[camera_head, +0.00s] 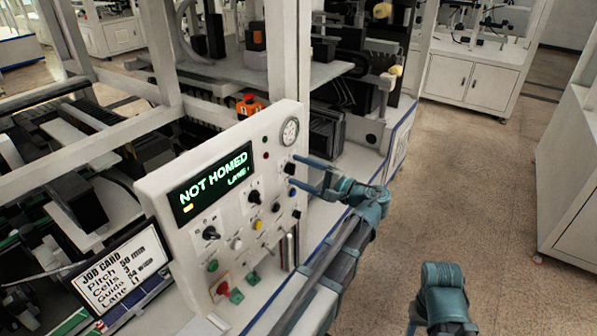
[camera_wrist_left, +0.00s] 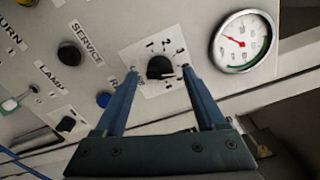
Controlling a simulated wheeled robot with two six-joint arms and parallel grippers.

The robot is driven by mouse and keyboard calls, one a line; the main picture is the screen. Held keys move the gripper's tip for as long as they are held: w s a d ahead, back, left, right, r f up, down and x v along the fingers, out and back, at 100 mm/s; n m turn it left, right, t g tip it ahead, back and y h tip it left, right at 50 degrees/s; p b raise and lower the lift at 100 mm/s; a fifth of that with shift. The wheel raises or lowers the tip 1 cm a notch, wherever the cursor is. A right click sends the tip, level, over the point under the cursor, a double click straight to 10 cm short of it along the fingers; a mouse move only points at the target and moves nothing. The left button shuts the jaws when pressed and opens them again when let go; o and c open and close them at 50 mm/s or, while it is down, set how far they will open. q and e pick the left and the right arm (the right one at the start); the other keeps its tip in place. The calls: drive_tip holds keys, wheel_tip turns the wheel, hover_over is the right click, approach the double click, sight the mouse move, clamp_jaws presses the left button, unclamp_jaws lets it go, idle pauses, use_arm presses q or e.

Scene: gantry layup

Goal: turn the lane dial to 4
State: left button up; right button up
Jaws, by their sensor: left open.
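The lane dial (camera_wrist_left: 160,67) is a black knob on a pale square plate with printed numbers, of which 1, 2 and 3 can be made out. A pale mark on the knob seems to lie at its lower right; the exact setting is hard to read. My left gripper (camera_wrist_left: 160,73) is open, with one blue finger on each side of the knob; I cannot tell whether they touch it. In the head view, the left gripper (camera_head: 296,170) reaches the panel's right side at the dial (camera_head: 289,168).
A job card screen (camera_head: 120,268) stands left. Open floor (camera_head: 480,190) lies to the right.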

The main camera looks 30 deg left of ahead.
use_arm(q)
drive_tip(key=s+d, duration=0.1)
drive_tip(key=d, duration=1.2)
drive_tip(key=shift+s+f, duration=0.1)
drive_tip(key=s+f+n+g+h, duration=0.1)
drive_tip(key=s+f+h, duration=0.4)
drive_tip(key=f, duration=0.4)
drive_tip(key=s+f+n+h, duration=0.1)
drive_tip(key=s+f+h, duration=0.1)
drive_tip(key=f+h, duration=0.65)
drive_tip(key=s+d+f+h, duration=0.1)
drive_tip(key=s+d+f, duration=0.1)
drive_tip(key=d, duration=0.3)
drive_tip(key=s+d+f+m+h+b, duration=0.1)
drive_tip(key=s+d+f, duration=0.1)
drive_tip(key=d, duration=0.4)
drive_tip(key=s+d+f+h+b, duration=0.1)
drive_tip(key=s+d+f, duration=0.1)
drive_tip(key=s+d, duration=0.2)
drive_tip(key=shift+s+d+f+g, duration=0.25)
drive_tip(key=shift+s+d+g, duration=0.05)
drive_tip(key=shift+d, duration=0.6)
